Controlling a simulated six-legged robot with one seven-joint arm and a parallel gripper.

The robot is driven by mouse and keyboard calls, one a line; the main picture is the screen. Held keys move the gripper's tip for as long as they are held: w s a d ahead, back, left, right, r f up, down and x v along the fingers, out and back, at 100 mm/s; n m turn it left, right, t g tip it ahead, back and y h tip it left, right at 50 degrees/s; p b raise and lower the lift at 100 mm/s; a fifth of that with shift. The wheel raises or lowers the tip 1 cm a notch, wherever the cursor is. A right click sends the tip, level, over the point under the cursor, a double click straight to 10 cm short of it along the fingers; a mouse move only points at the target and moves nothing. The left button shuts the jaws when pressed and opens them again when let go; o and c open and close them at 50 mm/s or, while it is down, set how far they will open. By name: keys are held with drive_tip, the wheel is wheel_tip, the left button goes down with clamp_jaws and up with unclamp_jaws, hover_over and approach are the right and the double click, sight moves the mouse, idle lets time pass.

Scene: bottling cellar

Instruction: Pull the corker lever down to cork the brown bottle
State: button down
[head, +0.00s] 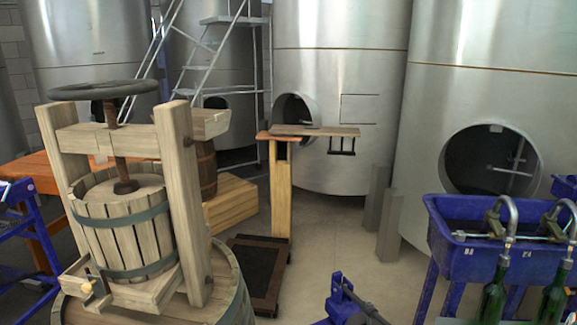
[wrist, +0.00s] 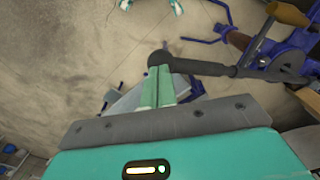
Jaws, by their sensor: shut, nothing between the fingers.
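In the wrist view, my gripper (wrist: 158,70) is shut, its two pale green fingers side by side and empty. Their tips are right by the round black knob at the end of the dark corker lever (wrist: 205,67); I cannot tell whether they touch it. The lever runs right from the knob to the blue corker (wrist: 292,42). A dark brown shape, which looks like the brown bottle (wrist: 239,41), shows beside the corker, partly hidden. In the head view, a blue and dark piece of equipment (head: 345,303) is cut off at the bottom edge; my gripper is not seen there.
A wooden basket press (head: 125,225) stands on a barrel at left in the head view. A blue filler trough (head: 460,225) with green bottles (head: 490,302) is at right. Steel tanks (head: 335,70) line the back. Some floor (head: 335,235) in the middle is clear.

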drive_tip(key=shift+s+f, duration=0.15)
drive_tip(key=shift+f, duration=1.05)
drive_tip(key=shift+f, duration=0.1)
drive_tip(key=shift+s+d+f, duration=0.1)
drive_tip(key=shift+s+f, duration=0.05)
drive_tip(key=shift+f, duration=1.15)
drive_tip(key=shift+f, duration=0.1)
drive_tip(key=shift+s+f, duration=0.1)
drive_tip(key=shift+f, duration=1.2)
wheel_tip(320, 180, down, 2)
drive_tip(key=shift+f, duration=0.1)
drive_tip(key=shift+d, duration=0.1)
